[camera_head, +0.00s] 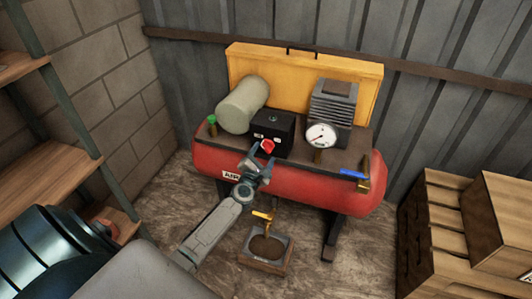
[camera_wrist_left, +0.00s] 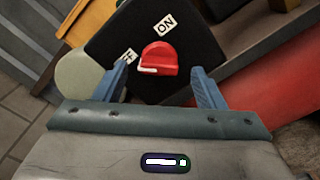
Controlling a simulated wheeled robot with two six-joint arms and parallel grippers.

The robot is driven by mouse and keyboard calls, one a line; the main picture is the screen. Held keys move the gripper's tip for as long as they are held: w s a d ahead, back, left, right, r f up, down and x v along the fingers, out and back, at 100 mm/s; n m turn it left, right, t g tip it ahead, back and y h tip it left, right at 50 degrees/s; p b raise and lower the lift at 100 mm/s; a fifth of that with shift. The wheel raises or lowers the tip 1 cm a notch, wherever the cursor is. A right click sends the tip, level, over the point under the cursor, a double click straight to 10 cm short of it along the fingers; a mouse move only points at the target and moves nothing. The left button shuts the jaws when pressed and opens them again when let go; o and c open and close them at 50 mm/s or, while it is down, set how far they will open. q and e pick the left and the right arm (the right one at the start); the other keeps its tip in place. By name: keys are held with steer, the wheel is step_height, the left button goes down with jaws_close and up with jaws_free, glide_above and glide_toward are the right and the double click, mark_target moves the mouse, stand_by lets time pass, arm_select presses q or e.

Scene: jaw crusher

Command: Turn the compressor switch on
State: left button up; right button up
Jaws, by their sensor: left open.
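The compressor is a long red tank (camera_head: 215,168) on dark legs, with a dark top deck. A black switch box (camera_head: 285,122) sits on that deck. Its red rotary knob (camera_head: 267,146) faces my left gripper (camera_head: 258,165). In the left wrist view the red knob (camera_wrist_left: 160,56) appears between the two open fingers of the left gripper (camera_wrist_left: 160,78), with gaps on both sides. A white mark shows on the knob's lower left edge. The ON label (camera_wrist_left: 166,25) is above the knob; the other label (camera_wrist_left: 128,56) is partly hidden by the left finger. My right gripper is not visible.
On the deck are a beige cylinder (camera_head: 243,104), a grey finned block (camera_head: 333,103), a round gauge (camera_head: 321,135) and a blue-handled valve (camera_head: 353,174). A small tray (camera_head: 260,264) stands below the tank. Wooden crates (camera_head: 440,215) are at right, shelves (camera_head: 50,182) at left.

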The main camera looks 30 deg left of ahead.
mark_target(267, 147)
arm_select(q)
steer(key=shift+x, duration=1.2)
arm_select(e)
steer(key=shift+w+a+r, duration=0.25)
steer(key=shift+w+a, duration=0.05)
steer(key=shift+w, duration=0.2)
arm_select(q)
steer(key=c, duration=1)
